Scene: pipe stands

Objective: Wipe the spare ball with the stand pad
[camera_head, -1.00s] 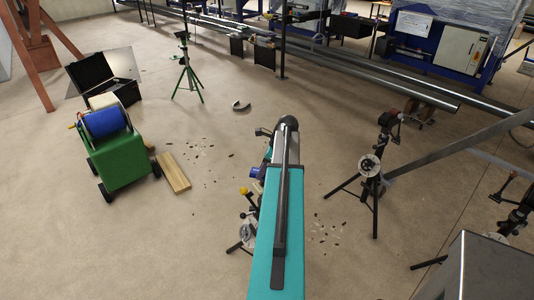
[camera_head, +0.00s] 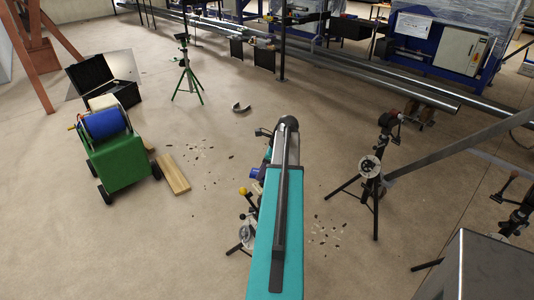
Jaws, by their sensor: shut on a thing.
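My arm's teal link (camera_head: 280,235) runs up the middle of the picture and hides much of what lies under it. My gripper's fingers and anything between them are not visible behind the arm. A small yellow ball-like thing (camera_head: 243,191) shows just left of the arm, above a dark tripod stand (camera_head: 247,233) that the arm partly covers. A blue part (camera_head: 256,173) and a small pale patch (camera_head: 257,187) show at the arm's left edge. I cannot tell whether the pale patch is a pad, or whether anything touches the yellow thing.
A pipe stand (camera_head: 370,168) stands right of the arm, and another is at the right edge. A metal box corner (camera_head: 490,268) fills the lower right. A green cart with a blue reel (camera_head: 104,124), a wooden plank (camera_head: 173,174) and a green tripod (camera_head: 186,75) stand left. Floor between is mostly open.

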